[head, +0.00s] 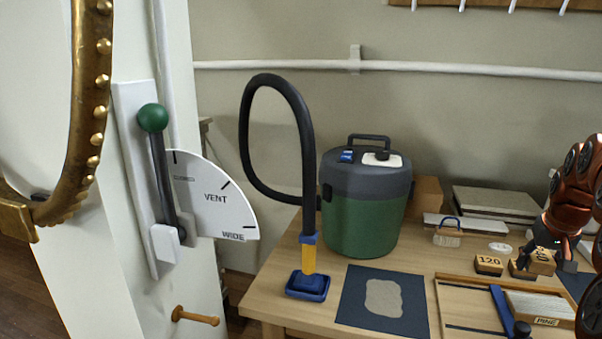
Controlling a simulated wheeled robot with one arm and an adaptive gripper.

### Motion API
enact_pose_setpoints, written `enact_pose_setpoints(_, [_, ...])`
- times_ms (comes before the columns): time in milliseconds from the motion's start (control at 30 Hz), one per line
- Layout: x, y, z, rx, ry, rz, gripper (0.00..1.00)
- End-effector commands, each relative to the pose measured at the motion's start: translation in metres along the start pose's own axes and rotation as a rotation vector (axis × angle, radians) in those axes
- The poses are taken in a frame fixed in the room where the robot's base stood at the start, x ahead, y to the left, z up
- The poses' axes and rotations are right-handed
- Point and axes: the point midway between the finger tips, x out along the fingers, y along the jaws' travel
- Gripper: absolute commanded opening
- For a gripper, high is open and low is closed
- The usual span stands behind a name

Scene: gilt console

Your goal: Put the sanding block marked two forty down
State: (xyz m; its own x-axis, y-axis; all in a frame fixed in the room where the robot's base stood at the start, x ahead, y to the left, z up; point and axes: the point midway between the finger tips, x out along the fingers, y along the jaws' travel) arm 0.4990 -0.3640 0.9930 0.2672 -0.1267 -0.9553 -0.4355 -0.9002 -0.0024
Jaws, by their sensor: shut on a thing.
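My gripper (555,252) is at the right of the head view, pointing down over the table. It is shut on a wooden sanding block (541,257), low at the tabletop. The fingers cover part of the block, and I cannot read its marking fully. I cannot tell whether its underside touches the surface below. Another sanding block, marked 120 (489,264), stands just to its left on the table.
A green vacuum (364,215) with a black hose stands on the wooden table (255,297). A dark mat (354,312) with a pale patch lies in front. A wooden tray (468,282) holds a board marked PINE (546,321).

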Motion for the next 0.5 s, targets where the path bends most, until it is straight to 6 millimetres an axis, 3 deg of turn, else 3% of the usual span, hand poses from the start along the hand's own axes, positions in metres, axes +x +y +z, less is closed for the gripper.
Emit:
enact_pose_setpoints(267, [0.019,-0.087,-0.005,-0.107,-0.004,-0.028,0.0])
enact_pose_setpoints(500, [0.044,-0.195,0.016,-0.23,-0.005,-0.066,0.0])
